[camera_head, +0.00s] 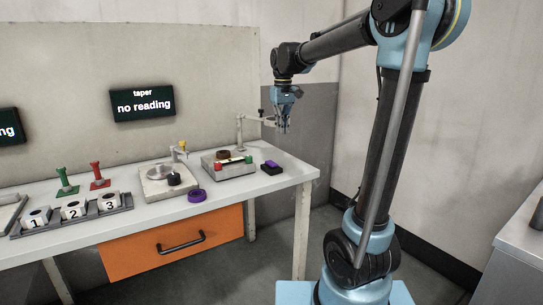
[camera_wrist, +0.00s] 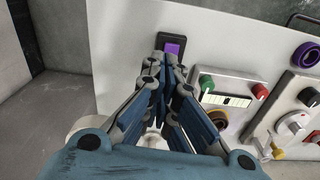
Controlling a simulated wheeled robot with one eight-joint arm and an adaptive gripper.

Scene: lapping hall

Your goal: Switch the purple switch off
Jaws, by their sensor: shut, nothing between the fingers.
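The purple switch (camera_head: 271,164) is a small black block with a purple rocker on top. It sits on the white table near its right end, and which way the rocker is tipped is too small to tell. In the wrist view the purple switch (camera_wrist: 172,48) lies just beyond my fingertips, its near end partly hidden by them. My gripper (camera_head: 284,128) hangs pointing down, above and a little right of the switch, apart from it. In the wrist view my gripper (camera_wrist: 162,75) has its fingers together, with nothing between them.
A grey box (camera_head: 229,169) with red and green buttons stands left of the switch. A purple ring (camera_head: 197,196) and a plate device with a black knob (camera_head: 174,179) are farther left. A thin stand (camera_head: 240,132) rises behind. The table's right end (camera_head: 305,174) is bare.

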